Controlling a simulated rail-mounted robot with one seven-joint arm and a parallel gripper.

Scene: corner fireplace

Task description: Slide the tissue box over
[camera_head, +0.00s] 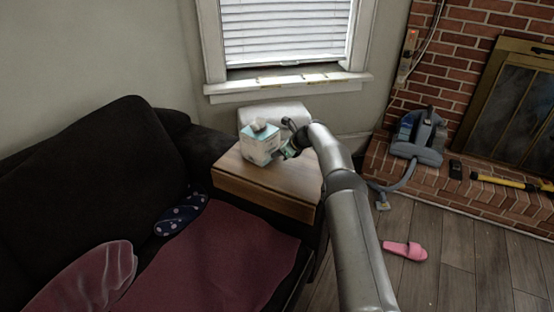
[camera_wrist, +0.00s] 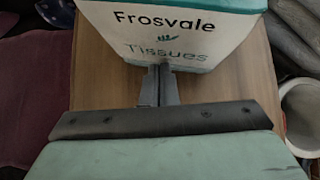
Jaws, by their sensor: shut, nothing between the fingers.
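The tissue box (camera_head: 260,146) is a white and teal cube with a tissue at its top. It stands upright on the wooden side table (camera_head: 263,189). In the wrist view its printed face (camera_wrist: 172,40), reading "Frosvale Tissues", fills the top middle. My gripper (camera_head: 284,154) is at the right side of the box. In the wrist view my gripper (camera_wrist: 160,72) is shut and empty, with its fingertips at the lower edge of the printed face. I cannot tell whether they touch it. Part of the tabletop is hidden by my arm.
A dark sofa (camera_head: 90,170) with a maroon blanket (camera_head: 215,255) is left of the table. A window sill (camera_head: 290,84) and wall are behind. A vacuum (camera_head: 420,138) sits on the brick hearth at right. A pink slipper (camera_head: 404,250) lies on the floor.

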